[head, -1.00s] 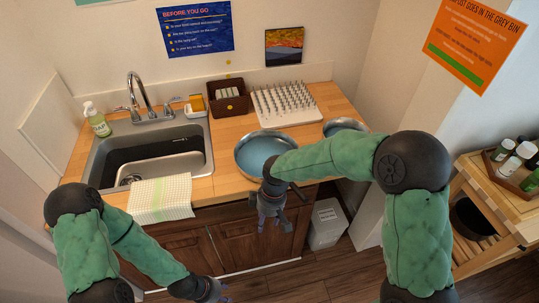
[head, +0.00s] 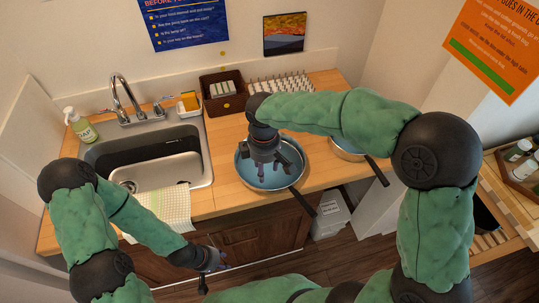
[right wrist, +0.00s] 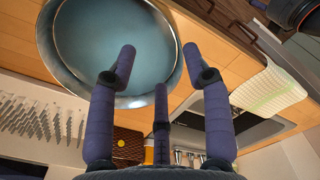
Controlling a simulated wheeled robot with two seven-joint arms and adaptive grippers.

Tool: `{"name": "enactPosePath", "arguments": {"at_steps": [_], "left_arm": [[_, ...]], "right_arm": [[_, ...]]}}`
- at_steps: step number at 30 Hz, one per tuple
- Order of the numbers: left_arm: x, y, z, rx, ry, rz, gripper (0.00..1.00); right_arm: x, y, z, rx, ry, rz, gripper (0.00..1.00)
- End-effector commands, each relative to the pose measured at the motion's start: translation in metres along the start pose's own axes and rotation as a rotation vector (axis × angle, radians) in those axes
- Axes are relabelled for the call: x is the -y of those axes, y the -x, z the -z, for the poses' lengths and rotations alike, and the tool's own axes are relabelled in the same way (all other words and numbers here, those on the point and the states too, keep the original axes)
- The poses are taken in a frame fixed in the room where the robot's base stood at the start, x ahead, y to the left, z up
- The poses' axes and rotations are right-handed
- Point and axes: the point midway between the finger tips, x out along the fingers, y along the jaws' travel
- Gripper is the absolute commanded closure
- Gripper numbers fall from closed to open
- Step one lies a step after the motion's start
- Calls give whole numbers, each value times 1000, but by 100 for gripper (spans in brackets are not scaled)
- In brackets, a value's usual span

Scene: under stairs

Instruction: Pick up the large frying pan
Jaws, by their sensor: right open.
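The large frying pan (head: 263,183) has a blue-grey inside and sits on the wooden counter right of the sink. Its dark handle (head: 304,204) points to the front right, past the counter edge. My right gripper (head: 272,171) is open and empty, pointing down over the pan's inside and hiding part of it. In the right wrist view, the pan (right wrist: 100,40) lies beyond the spread fingers of my right gripper (right wrist: 160,58); contact cannot be told. My left gripper (head: 214,261) is low in front of the cabinet, away from the pan, its fingers too small to read.
A smaller pan (head: 344,149) with a dark handle stands just right of the large one. A white peg rack (head: 285,86) and a brown caddy (head: 222,94) are behind. The sink (head: 150,160) with a draped towel (head: 163,207) is to the left.

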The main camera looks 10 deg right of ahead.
Motion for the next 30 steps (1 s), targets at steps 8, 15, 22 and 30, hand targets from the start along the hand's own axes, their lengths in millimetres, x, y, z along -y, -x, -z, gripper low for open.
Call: {"name": "enactPosePath", "arguments": {"at_steps": [8, 15, 22, 30], "left_arm": [[3, -9, -1, 2, 0, 0, 60], [4, -12, 0, 1, 0, 0, 60], [7, -19, 0, 1, 0, 0, 60], [10, -27, 1, 1, 0, 0, 60]], "right_arm": [[1, -40, -1, 4, 0, 3, 50], [1, -56, -1, 1, -1, 1, 50], [4, -76, -2, 2, 0, 2, 50], [5, -107, -2, 1, -1, 1, 50]]}}
